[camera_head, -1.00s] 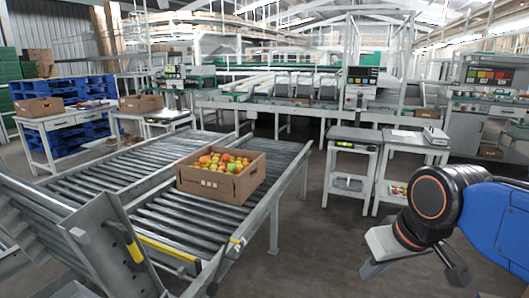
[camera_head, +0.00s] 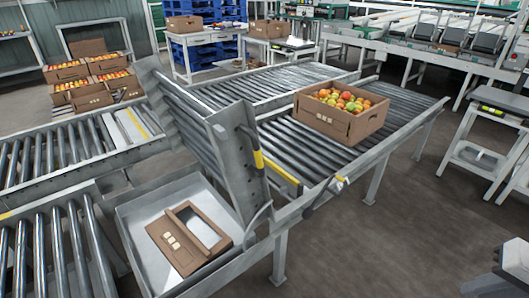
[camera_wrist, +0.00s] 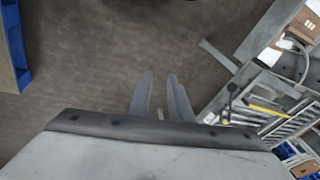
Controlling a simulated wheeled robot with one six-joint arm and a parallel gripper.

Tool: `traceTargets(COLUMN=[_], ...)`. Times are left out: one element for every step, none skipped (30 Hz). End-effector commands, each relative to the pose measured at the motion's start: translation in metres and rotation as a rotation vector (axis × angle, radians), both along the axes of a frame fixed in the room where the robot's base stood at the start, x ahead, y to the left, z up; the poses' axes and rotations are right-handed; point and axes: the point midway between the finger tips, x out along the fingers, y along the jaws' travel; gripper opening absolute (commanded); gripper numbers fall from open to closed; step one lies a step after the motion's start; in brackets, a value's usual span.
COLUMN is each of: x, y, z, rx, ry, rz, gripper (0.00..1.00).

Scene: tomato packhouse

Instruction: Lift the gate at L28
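A hinged roller section (camera_head: 190,125), which looks like the gate, stands steeply tilted up between the conveyor lines in the head view. Its metal side plate (camera_head: 232,165) carries a yellow grip (camera_head: 258,160). No L28 label is legible. In the wrist view, my gripper (camera_wrist: 161,76) points over bare floor, with a narrow empty gap between its two fingers. The conveyor frame, with a yellow bar (camera_wrist: 265,110), lies to the right, apart from the fingers. A grey piece of my arm end (camera_head: 513,262) shows at the head view's lower right edge, well away from the gate.
A cardboard crate of tomatoes (camera_head: 340,126) sits on the rollers right of the gate. An empty carton (camera_head: 180,250) lies in a metal tray (camera_head: 140,215) below it. Several filled crates (camera_head: 75,90) stand at upper left. Floor (camera_head: 400,230) is clear right of the conveyor.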

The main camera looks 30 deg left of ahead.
Motion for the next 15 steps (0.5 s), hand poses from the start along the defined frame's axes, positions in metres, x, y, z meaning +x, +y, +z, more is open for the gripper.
traceTargets(x=[0.003,0.004,0.006,0.006,0.007,0.009,0.01,0.011,0.012,0.014,0.015,0.017,0.018,0.02,0.022], y=[0.013,0.022,0.033,0.042,0.05,0.062,0.071,0.079,0.09,0.099,0.108,0.119,0.128,0.136,0.147], z=[0.0,0.001,0.003,0.004,0.006,0.008,0.01,0.012,0.016,0.018,0.021,0.025,0.028,0.031,0.036], rx=[0.046,0.075,0.115,0.143,0.17,0.207,0.233,0.259,0.294,0.319,0.342,0.375,0.397,0.42,0.449], ry=[0.051,0.082,0.123,0.154,0.186,0.229,0.261,0.295,0.34,0.374,0.408,0.454,0.49,0.524,0.573], rz=[-0.016,-0.027,-0.044,-0.055,-0.067,-0.081,-0.094,-0.104,-0.12,-0.13,-0.14,-0.155,-0.165,-0.176,-0.188], gripper=[0.18,0.18,0.18,0.18,0.18,0.18,0.18,0.18,0.18,0.18,0.18,0.18,0.18,0.18,0.18])
